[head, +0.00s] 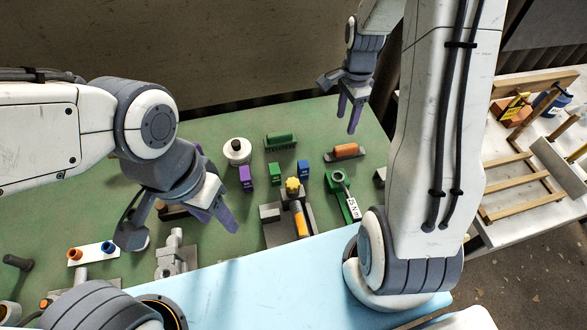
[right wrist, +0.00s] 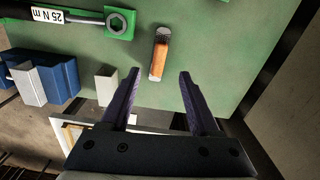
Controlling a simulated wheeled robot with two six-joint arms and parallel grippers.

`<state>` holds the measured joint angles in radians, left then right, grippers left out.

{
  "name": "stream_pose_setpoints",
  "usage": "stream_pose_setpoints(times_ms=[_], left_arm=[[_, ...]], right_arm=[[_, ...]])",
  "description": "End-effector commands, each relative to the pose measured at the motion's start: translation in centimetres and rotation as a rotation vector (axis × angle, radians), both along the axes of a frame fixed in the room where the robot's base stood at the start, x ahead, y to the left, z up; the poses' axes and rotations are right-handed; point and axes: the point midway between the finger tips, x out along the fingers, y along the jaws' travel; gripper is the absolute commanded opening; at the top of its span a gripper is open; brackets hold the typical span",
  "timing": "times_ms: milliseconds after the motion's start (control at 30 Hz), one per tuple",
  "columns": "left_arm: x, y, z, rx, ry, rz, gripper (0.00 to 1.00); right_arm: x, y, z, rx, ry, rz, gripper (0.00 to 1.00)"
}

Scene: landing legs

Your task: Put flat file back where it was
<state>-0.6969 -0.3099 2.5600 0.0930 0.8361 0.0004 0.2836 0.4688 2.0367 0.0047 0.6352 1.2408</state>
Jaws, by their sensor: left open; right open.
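An orange-handled tool with a dark grey end (head: 344,152) lies on the green mat near its far right; I cannot tell surely that it is the flat file. It also shows in the right wrist view (right wrist: 158,58), ahead of and between the fingertips. A second orange-handled piece (head: 300,220) stands at a grey block in the middle. My right gripper (head: 349,116) is open and empty above the far right part of the mat, its fingers also showing in the right wrist view (right wrist: 160,74). My left gripper (head: 180,226) is open over the near left, nothing visibly held.
A green brush-like tool (head: 281,139), a white round container (head: 237,151) and small purple, green and blue blocks stand near the back. A torque wrench marked 25 N m (head: 341,185) lies at right. A grey vise-like piece (head: 175,254) stands under my left gripper.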

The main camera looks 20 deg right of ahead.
Motion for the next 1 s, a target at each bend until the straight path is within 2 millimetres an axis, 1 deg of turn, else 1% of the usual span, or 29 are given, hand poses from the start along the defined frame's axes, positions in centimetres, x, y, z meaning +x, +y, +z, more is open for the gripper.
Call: stream_pose_setpoints(times_ms=[33,67,100,167,200,267,300,367,400,500,600,633,700,767,1000], left_arm=[[0.0,0.0,0.0,0.0,0.0,0.0,0.5],[0.0,0.0,0.0,0.0,0.0,0.0,0.5],[0.0,0.0,0.0,0.0,0.0,0.0,0.5],[0.0,0.0,0.0,0.0,0.0,0.0,0.5],[0.0,0.0,0.0,0.0,0.0,0.0,0.5],[0.0,0.0,0.0,0.0,0.0,0.0,0.5],[0.0,0.0,0.0,0.0,0.0,0.0,0.5],[0.0,0.0,0.0,0.0,0.0,0.0,0.5],[0.0,0.0,0.0,0.0,0.0,0.0,0.5],[0.0,0.0,0.0,0.0,0.0,0.0,0.5],[0.0,0.0,0.0,0.0,0.0,0.0,0.5],[0.0,0.0,0.0,0.0,0.0,0.0,0.5],[0.0,0.0,0.0,0.0,0.0,0.0,0.5],[0.0,0.0,0.0,0.0,0.0,0.0,0.5],[0.0,0.0,0.0,0.0,0.0,0.0,0.5]], right_arm=[[-0.1,2.3,1.2,0.0,-0.009,0.108,0.62],[-0.4,4.0,2.0,0.001,-0.014,0.191,0.62],[-1.1,6.5,3.0,0.003,-0.019,0.326,0.62],[-2.7,10.6,4.9,0.007,-0.03,0.563,0.62],[-4.3,13.3,6.0,0.011,-0.036,0.736,0.62],[-7.2,16.9,7.4,0.016,-0.046,0.995,0.62],[-9.3,18.9,8.2,0.021,-0.052,1.164,0.62],[-12.4,21.1,9.2,0.026,-0.062,1.406,0.62],[-14.4,22.2,9.6,0.03,-0.069,1.552,0.62],[-18.6,23.8,10.3,0.039,-0.084,1.853,0.62],[-21.3,24.4,10.5,0.046,-0.095,2.051,0.62],[-21.8,24.4,10.5,0.047,-0.096,2.089,0.62],[-22.6,24.3,10.6,0.05,-0.1,2.147,0.62],[-22.8,24.3,10.6,0.051,-0.1,2.166,0.62],[-22.8,24.3,10.6,0.051,-0.1,2.166,0.62]])
